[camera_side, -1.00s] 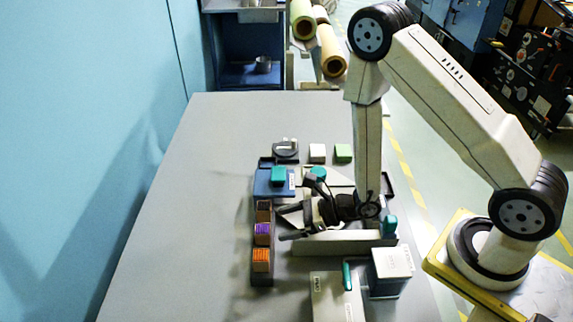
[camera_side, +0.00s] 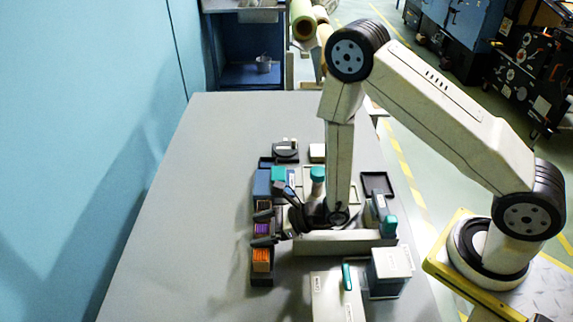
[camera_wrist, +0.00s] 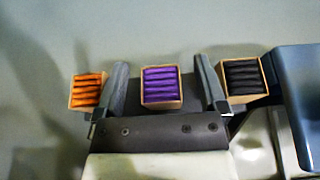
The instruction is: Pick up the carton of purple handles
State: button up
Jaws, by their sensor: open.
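The carton of purple handles (camera_wrist: 161,88) is a small open kraft box with purple rolls in it. In the wrist view it sits between the two open fingers of my gripper (camera_wrist: 163,90), apart from both. It also shows in the side view (camera_side: 262,229), partly hidden by my gripper (camera_side: 264,227). A carton of orange handles (camera_wrist: 87,91) stands outside one finger, and a carton of dark handles (camera_wrist: 242,77) stands outside the other. In the side view the orange carton (camera_side: 262,255) is nearest the camera and the dark one (camera_side: 263,205) is farther back.
A blue box (camera_wrist: 303,95) stands close beyond the dark carton. A white box (camera_side: 330,295) and a white-topped box (camera_side: 392,264) stand at the front right. A dark tray (camera_side: 377,184) lies behind. The left side of the grey table (camera_side: 190,220) is clear.

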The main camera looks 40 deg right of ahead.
jog(key=shift+w+a+f, duration=0.15)
jog(key=shift+w+a, duration=0.1)
dwell(0.3)
grip_shut()
